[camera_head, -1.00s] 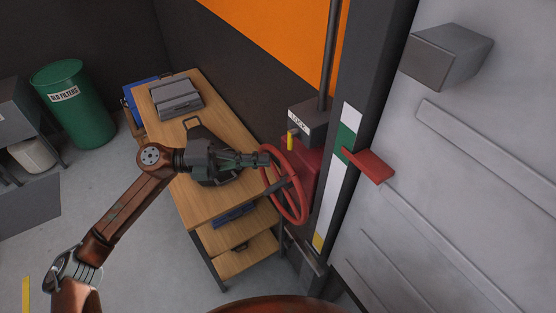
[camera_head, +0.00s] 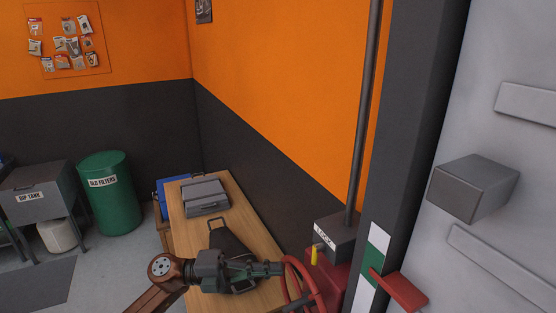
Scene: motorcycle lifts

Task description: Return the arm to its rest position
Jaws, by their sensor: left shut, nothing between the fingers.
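My left gripper (camera_head: 272,269) is at the bottom middle of the head view, at the end of my red-brown arm, which comes in from the lower left. It points right, with its fingers together and nothing between them. Its tips are close to the rim of a red handwheel (camera_head: 291,291); I cannot tell whether they touch. The lower part of the wheel is cut off by the frame. My right gripper is not in view.
A wooden bench (camera_head: 257,220) bearing a grey case (camera_head: 205,197) lies below and behind the arm. A box marked LOCK (camera_head: 337,232) with a yellow lever (camera_head: 316,254), a dark post (camera_head: 412,130) and a red tab (camera_head: 404,292) stand at right. A green drum (camera_head: 108,195) is at left.

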